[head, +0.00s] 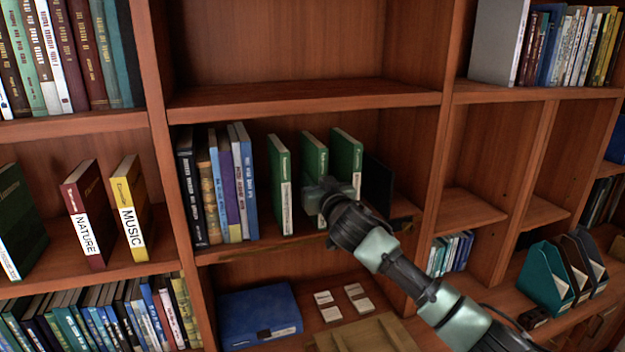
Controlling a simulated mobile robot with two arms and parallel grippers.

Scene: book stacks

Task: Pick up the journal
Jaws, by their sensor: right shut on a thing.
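Several green journals with white spine labels stand upright on the middle shelf: a left one (280,175), a middle one (314,155) and a right one (346,152). My right gripper (318,195) reaches in from the lower right and is shut on the middle green journal at its lower spine. The gripper hides that journal's lower part. The journal stands upright, and I cannot tell whether it is lifted off the shelf. My left gripper is not in view.
A row of books (222,185) stands left of the journals. A dark bookend (378,183) is to their right. Below are a blue box file (258,312) and small white cards (345,300). Books marked NATURE (88,215) and MUSIC (131,207) stand at left. The shelf above (300,95) is empty.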

